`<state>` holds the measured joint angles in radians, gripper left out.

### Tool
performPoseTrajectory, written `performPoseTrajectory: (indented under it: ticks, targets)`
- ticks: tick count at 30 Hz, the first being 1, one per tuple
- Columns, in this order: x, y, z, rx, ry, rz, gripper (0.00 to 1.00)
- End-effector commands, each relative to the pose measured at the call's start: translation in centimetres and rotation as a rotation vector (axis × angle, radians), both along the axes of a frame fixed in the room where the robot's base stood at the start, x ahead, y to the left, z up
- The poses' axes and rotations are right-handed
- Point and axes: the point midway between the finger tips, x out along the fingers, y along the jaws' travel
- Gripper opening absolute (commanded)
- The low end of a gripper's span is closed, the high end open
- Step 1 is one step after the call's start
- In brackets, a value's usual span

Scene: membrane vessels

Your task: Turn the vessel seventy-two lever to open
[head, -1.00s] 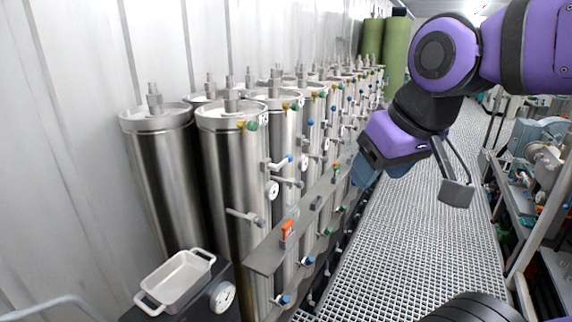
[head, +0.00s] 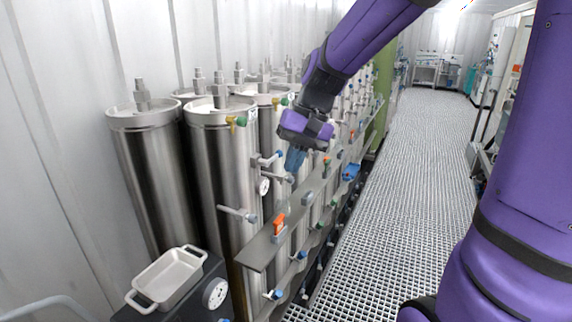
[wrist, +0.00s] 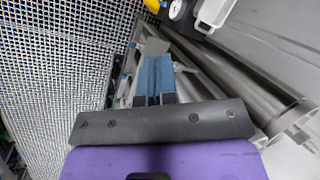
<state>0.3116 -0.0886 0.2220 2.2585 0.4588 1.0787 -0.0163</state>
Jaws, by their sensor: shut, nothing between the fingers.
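My gripper (head: 294,162) hangs over the row of steel vessels, its blue fingers together with nothing between them. The fingers also show in the wrist view (wrist: 153,78). Just below is the grey rail (head: 262,250) along the vessels' front. An orange lever (head: 279,224) stands on the rail near its front end, below and left of the fingers. Behind it is a small grey lever block (head: 308,199), then another orange lever (head: 327,162). No vessel number is readable, so I cannot tell which lever is vessel seventy-two's. The fingers appear apart from all levers.
The nearest steel vessels (head: 222,165) carry valves and gauges that stick out. A white tray (head: 166,277) sits at lower left beside a gauge (head: 215,293). The grating walkway (head: 400,200) at right is clear. A small blue thing (head: 351,172) is beyond the rail.

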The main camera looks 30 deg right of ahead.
Motion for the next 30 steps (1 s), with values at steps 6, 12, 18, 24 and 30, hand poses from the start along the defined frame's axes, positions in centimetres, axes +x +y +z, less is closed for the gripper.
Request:
performPoseTrajectory:
  ticks: [6, 12, 18, 24, 30]
  targets:
    - [4.8, -0.1, -3.3, 0.181, 0.133, -0.084, 0.0]
    - [8.9, -0.7, -6.2, 0.367, 0.235, -0.167, 0.0]
    - [12.8, -1.7, -9.2, 0.571, 0.323, -0.258, 0.0]
    - [16.6, -3.5, -12.3, 0.792, 0.391, -0.358, 0.0]
    - [20.0, -6.0, -15.3, 1.031, 0.441, -0.464, 0.0]
